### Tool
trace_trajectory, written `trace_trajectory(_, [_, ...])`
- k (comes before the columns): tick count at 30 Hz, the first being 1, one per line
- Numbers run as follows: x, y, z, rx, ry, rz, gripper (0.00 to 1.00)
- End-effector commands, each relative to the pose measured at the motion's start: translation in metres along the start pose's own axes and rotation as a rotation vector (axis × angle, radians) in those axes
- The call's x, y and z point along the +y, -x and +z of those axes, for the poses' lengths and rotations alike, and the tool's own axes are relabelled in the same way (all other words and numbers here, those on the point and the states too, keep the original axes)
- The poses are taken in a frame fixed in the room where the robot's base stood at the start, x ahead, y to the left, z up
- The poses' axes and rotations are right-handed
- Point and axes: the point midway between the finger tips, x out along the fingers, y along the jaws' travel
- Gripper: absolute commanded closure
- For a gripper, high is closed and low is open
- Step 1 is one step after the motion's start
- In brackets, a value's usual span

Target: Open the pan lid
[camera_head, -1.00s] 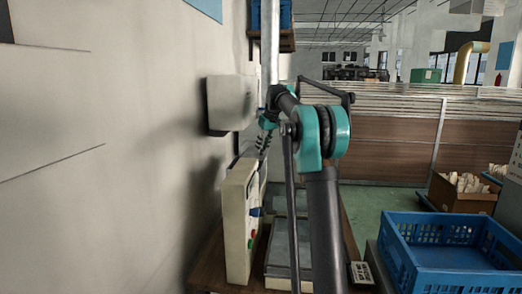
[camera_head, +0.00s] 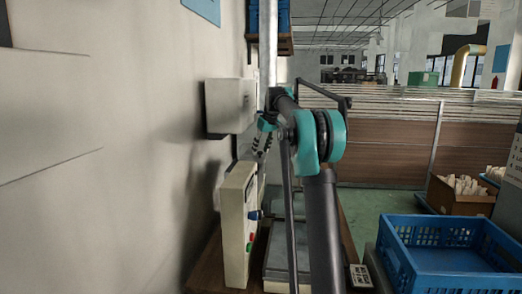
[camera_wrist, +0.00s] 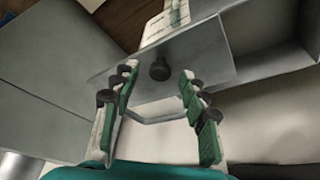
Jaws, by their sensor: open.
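In the wrist view, a dark round knob (camera_wrist: 159,70) stands on a flat grey metal panel (camera_wrist: 205,55), which looks like the pan lid. My gripper (camera_wrist: 159,80) is open. Its two green-padded fingers lie left and right of the knob in the picture, with a gap on both sides. I cannot tell how far the fingertips are from the panel. In the head view, grey metal panels (camera_head: 284,262) lie on a wooden table, partly hidden behind my arm. The knob does not show clearly there.
A cream control box (camera_head: 237,225) with a blue knob and coloured buttons stands at the left of the panels, by the wall. A vertical metal pole (camera_head: 269,45) and a white wall box (camera_head: 230,105) are close to my arm. A blue crate (camera_head: 455,258) is at the right.

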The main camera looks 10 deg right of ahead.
Motion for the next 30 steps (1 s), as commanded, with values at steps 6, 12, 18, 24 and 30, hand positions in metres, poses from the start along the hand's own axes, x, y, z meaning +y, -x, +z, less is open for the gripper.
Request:
trace_trajectory(6, [0.000,0.035,0.001,0.000,-0.001,0.000,0.56])
trace_trajectory(12, [0.000,0.076,0.000,0.000,-0.001,0.000,0.56])
trace_trajectory(18, [0.001,0.105,0.000,0.000,-0.001,0.000,0.56])
trace_trajectory(24, [0.000,0.115,0.000,0.000,0.000,0.000,0.56])
trace_trajectory(30, [0.000,0.115,0.000,0.000,0.000,0.000,0.56])
